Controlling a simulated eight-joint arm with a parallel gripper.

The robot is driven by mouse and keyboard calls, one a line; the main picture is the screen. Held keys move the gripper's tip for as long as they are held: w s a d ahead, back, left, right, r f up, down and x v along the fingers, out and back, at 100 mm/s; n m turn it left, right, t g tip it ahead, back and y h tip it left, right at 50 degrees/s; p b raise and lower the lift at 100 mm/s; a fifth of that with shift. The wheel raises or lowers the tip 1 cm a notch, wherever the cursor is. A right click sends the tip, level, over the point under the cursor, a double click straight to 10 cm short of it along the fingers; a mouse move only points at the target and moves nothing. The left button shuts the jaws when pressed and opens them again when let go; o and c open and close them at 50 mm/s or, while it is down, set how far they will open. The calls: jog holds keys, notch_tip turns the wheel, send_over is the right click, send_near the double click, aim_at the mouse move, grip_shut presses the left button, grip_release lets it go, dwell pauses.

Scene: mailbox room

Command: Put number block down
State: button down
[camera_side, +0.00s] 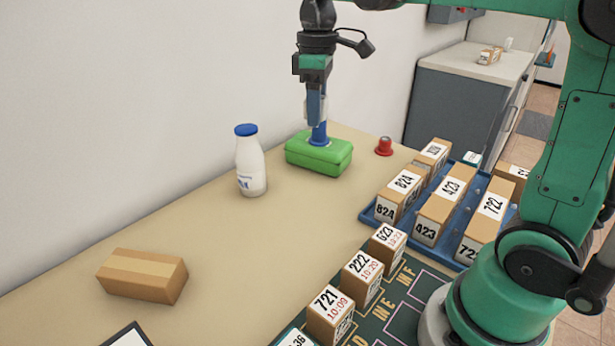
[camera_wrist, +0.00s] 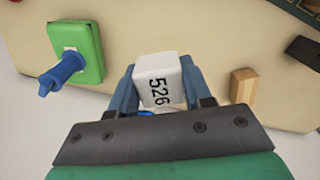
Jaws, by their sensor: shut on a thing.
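My gripper (camera_wrist: 157,84) is shut on a white number block (camera_wrist: 152,71) marked 526, its two blue fingers on either side of it. In the side view my gripper (camera_side: 315,108) points down and shows in line with the green pad (camera_side: 318,160) with its blue handle; the block is mostly hidden there behind a finger. In the wrist view the green pad (camera_wrist: 88,38) and its blue handle (camera_wrist: 62,74) lie left of the block, apart from it. I cannot tell the block's exact height above the table.
A milk bottle (camera_side: 250,165) stands left of the green pad, and a red knob (camera_side: 384,147) stands right of it. A brown box (camera_side: 142,277) lies at the left. Number blocks stand on the blue tray (camera_side: 465,257) and dark mat (camera_side: 375,328). The table's middle (camera_side: 262,245) is clear.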

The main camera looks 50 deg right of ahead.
jog(key=s+a+n, duration=0.2)
jog(key=a+n, duration=0.5)
jog(key=a, duration=0.7)
jog(key=n, duration=0.5)
send_over(250, 314)
notch_tip(250, 314, down, 20)
jog(key=shift+r, duration=0.1)
jog(key=shift+c, duration=1.9)
grip_release()
jog(key=shift+f, duration=0.2)
